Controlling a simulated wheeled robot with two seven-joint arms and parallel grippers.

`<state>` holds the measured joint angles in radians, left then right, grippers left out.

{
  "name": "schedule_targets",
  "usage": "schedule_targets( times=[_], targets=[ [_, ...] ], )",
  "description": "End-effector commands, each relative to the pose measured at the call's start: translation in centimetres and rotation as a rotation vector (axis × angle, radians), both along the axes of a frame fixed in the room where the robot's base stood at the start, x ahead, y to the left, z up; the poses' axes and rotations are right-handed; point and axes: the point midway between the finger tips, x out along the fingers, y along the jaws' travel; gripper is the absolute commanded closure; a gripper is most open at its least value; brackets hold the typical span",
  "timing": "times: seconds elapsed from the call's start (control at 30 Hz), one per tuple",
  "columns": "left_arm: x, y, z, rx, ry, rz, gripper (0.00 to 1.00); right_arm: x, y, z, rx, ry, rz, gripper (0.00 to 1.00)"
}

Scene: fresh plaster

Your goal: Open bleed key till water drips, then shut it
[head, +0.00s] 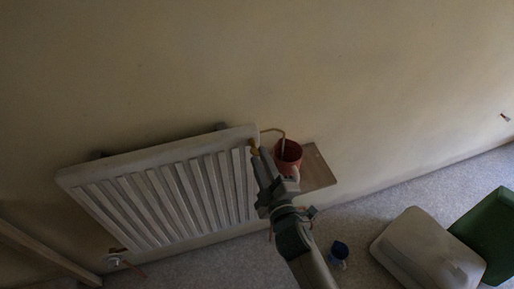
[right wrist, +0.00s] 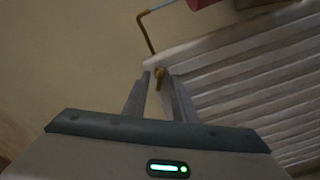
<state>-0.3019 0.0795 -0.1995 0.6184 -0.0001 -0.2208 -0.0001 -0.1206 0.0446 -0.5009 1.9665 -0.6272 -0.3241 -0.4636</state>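The white radiator (head: 165,190) hangs on the wall at left in the head view; its ribs also show in the right wrist view (right wrist: 250,75). A small brass bleed key (right wrist: 160,74) shows near the radiator's top edge, yellowish in the head view (head: 253,147). My right gripper (right wrist: 160,82) has its two fingers apart, one on each side of the key, with small gaps visible. In the head view my right gripper (head: 259,155) reaches up to the radiator's upper right corner. A thin copper tube (head: 271,130) bends from there into a red cup (head: 289,150). No drip is visible. My left gripper is not in view.
The red cup stands on a brown board or shelf (head: 319,170) right of the radiator. A blue cup (head: 340,249), a pale rounded box (head: 425,250) and a green container (head: 490,235) are on the floor at lower right. A valve (head: 115,261) sits below the radiator's left end.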

Motion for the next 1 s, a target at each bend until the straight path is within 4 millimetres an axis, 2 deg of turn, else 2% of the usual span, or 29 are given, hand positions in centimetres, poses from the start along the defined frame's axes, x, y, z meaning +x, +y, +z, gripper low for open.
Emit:
schedule_targets(
  times=[0.1,0.3,0.67,0.77,0.8,1.0],
  targets=[
    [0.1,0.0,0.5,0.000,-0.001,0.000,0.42,1.7,0.5,0.2,-0.001,-0.001,0.000,0.75],
    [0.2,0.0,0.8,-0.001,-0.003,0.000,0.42,3.1,1.0,0.1,-0.001,-0.002,0.000,0.75],
    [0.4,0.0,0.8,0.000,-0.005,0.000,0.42,3.4,1.1,0.0,0.000,0.000,0.000,0.75],
    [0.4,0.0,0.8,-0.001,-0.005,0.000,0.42,3.4,1.1,0.0,-0.001,0.000,0.000,0.96],
    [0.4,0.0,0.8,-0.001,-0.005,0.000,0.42,3.4,1.1,0.0,-0.001,0.000,0.000,1.00],
    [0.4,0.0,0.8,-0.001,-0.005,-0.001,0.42,3.3,1.1,0.0,0.001,0.000,0.000,1.00]
  ],
)
